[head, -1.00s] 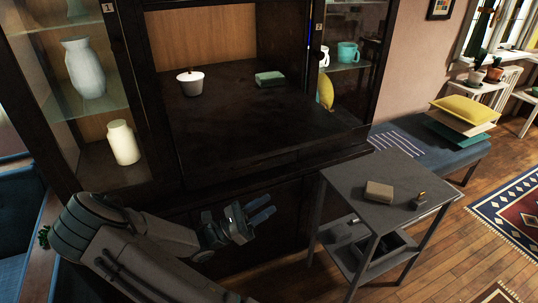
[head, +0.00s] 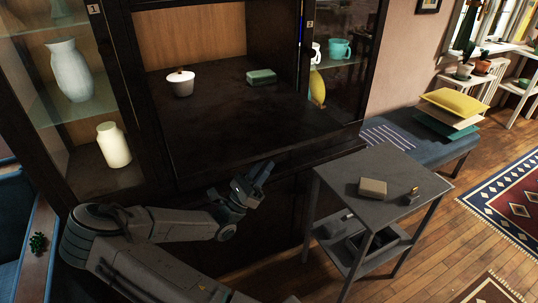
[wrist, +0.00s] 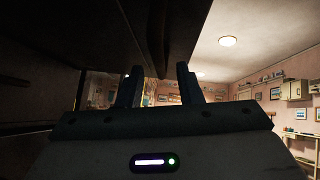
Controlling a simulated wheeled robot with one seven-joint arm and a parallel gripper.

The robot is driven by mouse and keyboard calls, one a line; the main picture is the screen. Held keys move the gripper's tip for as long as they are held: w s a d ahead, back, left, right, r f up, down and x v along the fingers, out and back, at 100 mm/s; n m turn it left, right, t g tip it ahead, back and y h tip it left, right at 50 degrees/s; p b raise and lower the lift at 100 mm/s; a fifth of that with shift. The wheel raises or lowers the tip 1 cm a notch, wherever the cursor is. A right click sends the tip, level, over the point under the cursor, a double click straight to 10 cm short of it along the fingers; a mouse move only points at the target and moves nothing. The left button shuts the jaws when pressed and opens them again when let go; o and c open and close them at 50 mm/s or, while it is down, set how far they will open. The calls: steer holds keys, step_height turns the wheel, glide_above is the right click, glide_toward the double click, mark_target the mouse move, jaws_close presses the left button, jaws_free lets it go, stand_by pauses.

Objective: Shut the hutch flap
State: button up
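The hutch flap (head: 255,130) is a dark wooden panel in the middle of the cabinet. It is lowered and lies about level, sticking out to the front. My gripper (head: 262,172) is at its front edge in the head view, with no object between the fingers. In the wrist view the two fingers (wrist: 160,88) stand apart, and a dark panel (wrist: 80,30), seemingly the flap's underside, lies above them. Whether the fingers touch the flap I cannot tell.
A white pot (head: 180,86) and a green box (head: 261,77) stand farther back in the hutch. Glass-fronted compartments flank it, with a pale vase (head: 69,72) on the left. A grey side table (head: 410,180) stands close to the right of my gripper, with a tan box (head: 372,188) on it.

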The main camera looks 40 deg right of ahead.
steer(key=shift+x, duration=1.6)
jaws_close()
